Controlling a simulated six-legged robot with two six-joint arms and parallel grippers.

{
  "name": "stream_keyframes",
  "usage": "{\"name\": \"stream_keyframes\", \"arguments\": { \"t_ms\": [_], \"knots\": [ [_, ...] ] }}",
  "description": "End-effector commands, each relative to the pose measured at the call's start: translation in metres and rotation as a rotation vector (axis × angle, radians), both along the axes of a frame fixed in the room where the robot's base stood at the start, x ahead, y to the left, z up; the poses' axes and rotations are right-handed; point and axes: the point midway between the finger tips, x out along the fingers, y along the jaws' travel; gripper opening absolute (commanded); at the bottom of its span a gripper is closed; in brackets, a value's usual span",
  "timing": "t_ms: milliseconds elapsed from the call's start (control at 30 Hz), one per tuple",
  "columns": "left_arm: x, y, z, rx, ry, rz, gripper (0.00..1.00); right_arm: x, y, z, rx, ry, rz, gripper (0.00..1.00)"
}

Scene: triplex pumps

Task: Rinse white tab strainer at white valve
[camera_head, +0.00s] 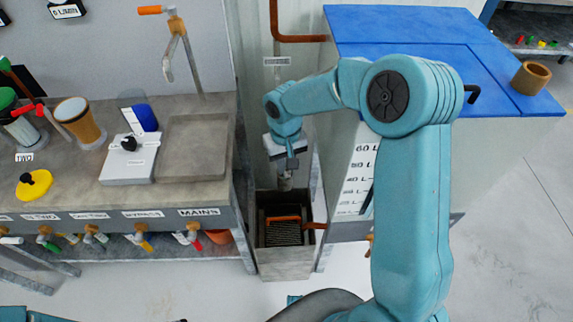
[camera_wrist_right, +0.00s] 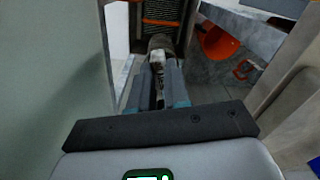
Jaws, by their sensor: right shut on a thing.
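My right gripper (camera_head: 287,160) points down in the gap between the bench and the blue-topped tank. In the right wrist view (camera_wrist_right: 158,85) its fingers are shut on a small greyish piece with a white part, which looks like the white tab strainer (camera_wrist_right: 159,42). In the head view the held piece (camera_head: 285,182) hangs just above the open box, small and partly hidden by the gripper. A white-handled valve (camera_head: 11,240) is at the far left under the bench front. My left gripper is not in view.
Below the held piece stands a grey box (camera_head: 285,266) with a dark grate and orange bar. The bench (camera_head: 195,150) on the left carries cups and a tray. The tank (camera_head: 400,45) stands close on the right. An orange bucket (camera_wrist_right: 218,42) is under the bench.

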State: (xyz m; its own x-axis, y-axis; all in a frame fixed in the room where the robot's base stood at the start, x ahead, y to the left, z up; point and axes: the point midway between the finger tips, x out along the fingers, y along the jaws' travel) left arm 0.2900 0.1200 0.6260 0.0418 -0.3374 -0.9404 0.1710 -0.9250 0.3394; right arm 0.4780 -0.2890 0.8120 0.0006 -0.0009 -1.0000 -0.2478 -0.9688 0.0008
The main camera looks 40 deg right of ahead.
Motion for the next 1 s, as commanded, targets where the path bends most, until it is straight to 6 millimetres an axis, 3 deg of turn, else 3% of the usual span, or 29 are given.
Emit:
{"name": "stream_keyframes", "arguments": {
  "t_ms": [1000],
  "knots": [
    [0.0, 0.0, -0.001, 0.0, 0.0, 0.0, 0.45, -0.005, -0.011, 0.0, 0.0, 0.0, 0.0, 0.0]
  ]
}}
